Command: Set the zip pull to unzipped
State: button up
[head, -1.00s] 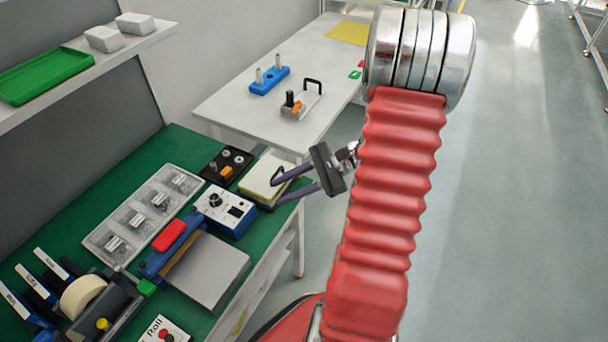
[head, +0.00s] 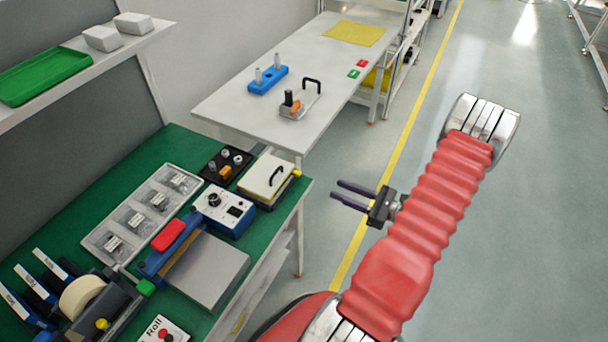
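I cannot make out a zip pull for certain in the head view. A box with a cream lid (head: 262,178) and a dark arched handle (head: 276,177) sits at the green bench's right edge. A small yellow piece (head: 297,173) shows at its right corner; I cannot tell what it is. My gripper (head: 336,189) is to the right of this box, beyond the bench edge and over the floor in the picture. Its two dark purple fingers point left, are apart, and have nothing between them.
The green bench (head: 185,143) holds a blue-and-white control box (head: 224,212), a clear compartment tray (head: 128,218), a grey plate (head: 208,271) and a tape dispenser (head: 88,298). A white table (head: 225,104) stands behind. The floor (head: 520,220) on the right is clear.

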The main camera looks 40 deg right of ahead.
aim_at(300, 174)
jog(key=x, duration=1.4)
jog(key=shift+s+a, duration=0.1)
jog(key=shift+a, duration=0.05)
jog(key=shift+c, duration=0.2)
grip_shut()
dwell(0.5)
